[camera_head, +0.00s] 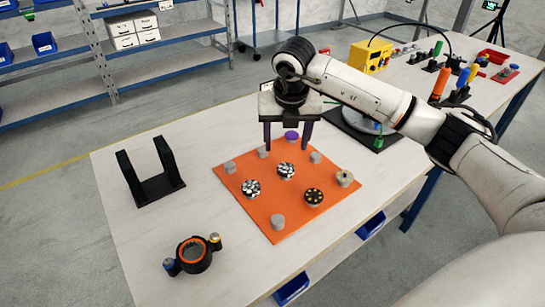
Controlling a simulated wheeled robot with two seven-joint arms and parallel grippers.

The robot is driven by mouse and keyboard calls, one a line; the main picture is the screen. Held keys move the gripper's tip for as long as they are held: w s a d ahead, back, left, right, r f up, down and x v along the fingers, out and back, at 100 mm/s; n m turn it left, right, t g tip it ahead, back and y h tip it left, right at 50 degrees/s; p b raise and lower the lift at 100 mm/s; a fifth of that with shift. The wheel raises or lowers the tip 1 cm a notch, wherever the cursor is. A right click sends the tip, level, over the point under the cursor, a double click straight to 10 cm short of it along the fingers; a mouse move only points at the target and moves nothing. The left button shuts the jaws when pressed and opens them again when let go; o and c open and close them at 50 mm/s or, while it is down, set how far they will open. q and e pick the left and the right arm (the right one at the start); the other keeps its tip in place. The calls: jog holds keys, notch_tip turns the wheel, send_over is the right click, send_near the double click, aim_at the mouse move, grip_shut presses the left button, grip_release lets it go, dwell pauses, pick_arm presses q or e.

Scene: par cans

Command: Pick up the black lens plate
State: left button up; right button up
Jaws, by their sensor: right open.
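A black round plate with yellow dots (313,196), which looks like the black lens plate, lies on the right part of the orange mat (250,211). My right gripper (286,148) is open and empty, with its two dark purple fingers pointing down over the far part of the mat. In the picture it is up and left of the black plate and apart from it. Black-and-white speckled discs (251,188) lie on the mat too, one below the gripper. A purple disc (291,136) shows between the fingers. My left gripper is out of view.
Several grey cylinders (278,221) stand on the mat. A black U-shaped stand (157,187) is on the left of the table (128,233), and a black ring fixture (193,255) is near the front. A yellow box (369,57) and tools are at the back right.

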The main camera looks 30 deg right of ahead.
aim_at(286, 168)
jog(key=x, duration=0.4)
jog(key=shift+s, duration=0.25)
jog(key=shift+f, duration=0.3)
jog(key=x, duration=0.1)
jog(key=p+x, duration=0.1)
jog(key=x, duration=0.2)
jog(key=shift+s+f, duration=0.2)
jog(key=shift+f, duration=0.1)
jog(key=shift+w+d+f, duration=0.1)
jog(key=shift+w+f, duration=0.05)
jog(key=shift+f, duration=0.2)
jog(key=c, duration=1.1)
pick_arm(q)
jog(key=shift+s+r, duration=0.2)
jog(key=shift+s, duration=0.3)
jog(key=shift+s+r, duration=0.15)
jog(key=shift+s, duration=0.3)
pick_arm(e)
jog(key=shift+c, duration=0.2)
